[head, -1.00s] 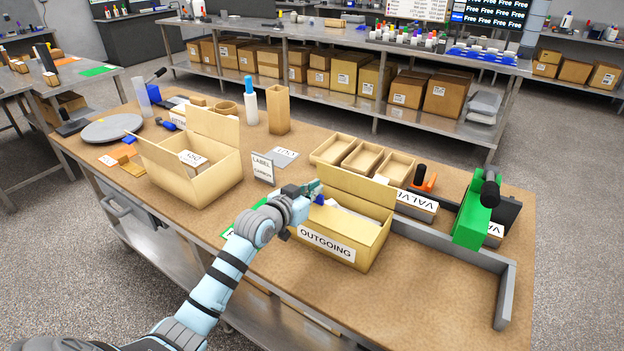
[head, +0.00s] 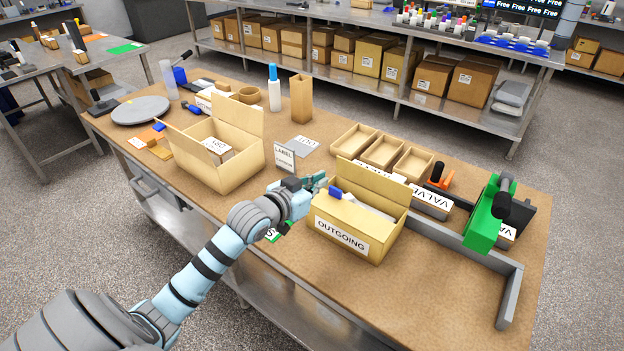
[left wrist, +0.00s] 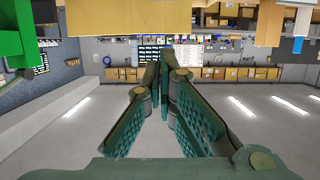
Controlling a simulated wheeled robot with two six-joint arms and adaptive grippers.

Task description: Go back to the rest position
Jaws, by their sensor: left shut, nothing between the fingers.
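My left gripper (head: 314,184) is at the left end of the OUTGOING box (head: 384,243) in the head view, at about the height of its rim. Its fingers are shut with nothing between them. In the left wrist view the teal fingers (left wrist: 160,75) meet at their tips, with the room upside down behind them. The OUTGOING box stands open on the workbench with a blue-ended item (head: 336,193) and white material inside. My right gripper is not in view.
An open carton (head: 231,172) stands left of my arm, with a LABEL card (head: 284,157) between it and the OUTGOING box. Shallow trays (head: 382,151) lie behind. A green device (head: 484,224) stands at right beside a grey rail (head: 510,297). Bare bench lies in front of the rail.

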